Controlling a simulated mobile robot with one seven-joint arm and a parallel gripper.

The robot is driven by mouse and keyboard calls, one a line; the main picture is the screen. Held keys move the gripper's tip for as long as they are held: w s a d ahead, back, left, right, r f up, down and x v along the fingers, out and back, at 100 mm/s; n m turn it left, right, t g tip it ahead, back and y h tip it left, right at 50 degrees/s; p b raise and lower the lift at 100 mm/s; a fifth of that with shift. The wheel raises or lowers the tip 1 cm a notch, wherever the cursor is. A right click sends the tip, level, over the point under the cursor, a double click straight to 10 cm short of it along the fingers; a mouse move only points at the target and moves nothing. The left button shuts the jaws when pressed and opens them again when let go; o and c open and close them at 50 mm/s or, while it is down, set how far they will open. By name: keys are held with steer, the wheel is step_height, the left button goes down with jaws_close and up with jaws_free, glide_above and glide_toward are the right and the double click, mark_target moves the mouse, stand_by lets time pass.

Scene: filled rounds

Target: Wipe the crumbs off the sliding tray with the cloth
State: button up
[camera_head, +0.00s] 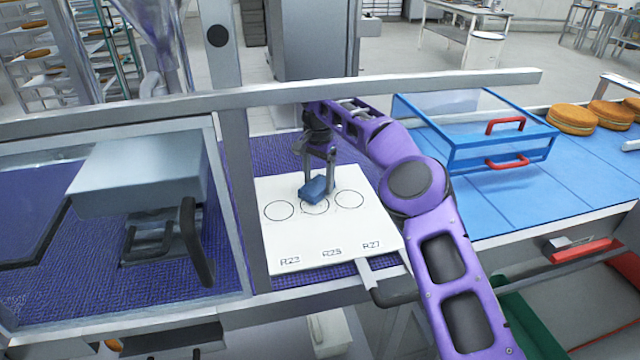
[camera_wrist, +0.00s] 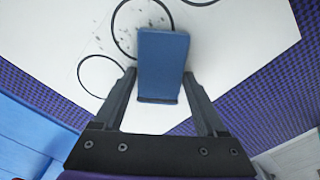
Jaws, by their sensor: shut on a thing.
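The white sliding tray (camera_head: 330,242) lies on the purple mesh surface in the head view, marked with three black circles and the labels R23, R25 and R27. It also shows in the wrist view (camera_wrist: 215,45). My gripper (camera_head: 319,178) is over the middle circle, shut on the folded blue cloth (camera_head: 312,189). In the wrist view the cloth (camera_wrist: 162,62) sits between the two fingers and hides part of the middle circle. Dark crumbs (camera_wrist: 124,40) are scattered in and around that circle, beside the cloth. I cannot tell whether the cloth touches the tray.
A metal rail (camera_head: 430,84) runs across behind and above the tray. A grey metal box with black handles (camera_head: 140,175) stands to the left. On the right are a clear blue-edged case with red handles (camera_head: 490,140) and round cakes (camera_head: 575,119) on a blue surface.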

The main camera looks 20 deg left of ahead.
steer(key=shift+w+a, duration=0.3)
steer(key=shift+w, duration=0.15)
steer(key=shift+a, duration=0.1)
steer(key=shift+s+a, duration=0.4)
steer(key=shift+a, duration=0.15)
steer(key=shift+s+f+b, duration=0.1)
steer(key=shift+f+b, duration=0.15)
steer(key=shift+b, duration=0.45)
steer(key=s+b, duration=0.1)
steer(key=b, duration=0.4)
steer(key=shift+s+d, duration=0.1)
steer(key=shift+d, duration=0.3)
